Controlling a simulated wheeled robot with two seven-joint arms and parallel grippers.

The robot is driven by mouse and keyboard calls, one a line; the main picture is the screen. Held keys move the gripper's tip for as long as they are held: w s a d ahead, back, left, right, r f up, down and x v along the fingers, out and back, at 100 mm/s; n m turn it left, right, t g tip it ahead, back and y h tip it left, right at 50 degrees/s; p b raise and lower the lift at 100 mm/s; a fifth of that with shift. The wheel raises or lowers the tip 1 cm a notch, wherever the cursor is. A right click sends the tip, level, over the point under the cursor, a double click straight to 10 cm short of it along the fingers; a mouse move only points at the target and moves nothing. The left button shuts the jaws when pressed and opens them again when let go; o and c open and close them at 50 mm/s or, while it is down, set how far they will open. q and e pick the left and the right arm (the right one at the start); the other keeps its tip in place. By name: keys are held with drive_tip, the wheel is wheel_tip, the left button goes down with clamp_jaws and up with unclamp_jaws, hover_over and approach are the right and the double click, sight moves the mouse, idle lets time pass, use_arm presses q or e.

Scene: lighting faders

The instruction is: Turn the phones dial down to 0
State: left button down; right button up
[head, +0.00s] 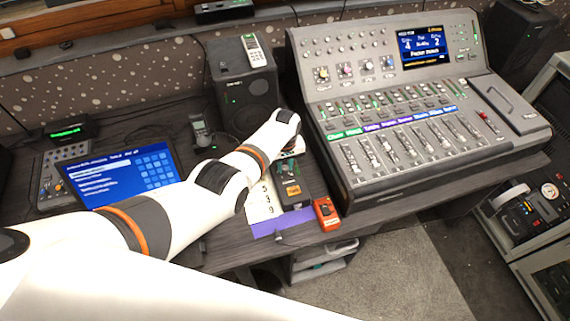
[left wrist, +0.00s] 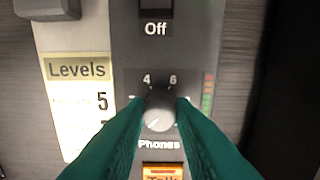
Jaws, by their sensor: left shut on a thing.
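The phones dial (left wrist: 159,112) is a grey round knob on a dark panel, above the label "Phones" (left wrist: 159,144). The numbers 4 and 6 show above it; the other marks are largely hidden by my fingers. A pale line on its face points to the lower left. My left gripper (left wrist: 161,104) is shut on the dial, one green finger on each side. In the head view my left gripper (head: 288,169) reaches down to the small dark control box (head: 296,200). My right gripper is not in view.
A "Levels" card (left wrist: 78,70) lies left of the panel. An "Off" button (left wrist: 156,8) is above the dial and an orange button (left wrist: 162,172) below. The large fader console (head: 400,175) stands close on the right, with an orange-red device (head: 327,214) beside the box.

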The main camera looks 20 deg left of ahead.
sight(285, 167)
use_arm(q)
drive_tip(key=c, duration=1.2)
unclamp_jaws()
drive_tip(key=shift+r+p, duration=0.3)
drive_tip(key=shift+r, duration=0.25)
wheel_tip(285, 167, up, 4)
drive_tip(key=shift+r+p, duration=0.2)
drive_tip(key=shift+p, duration=0.55)
wheel_tip(285, 167, up, 7)
drive_tip(key=shift+f, duration=0.2)
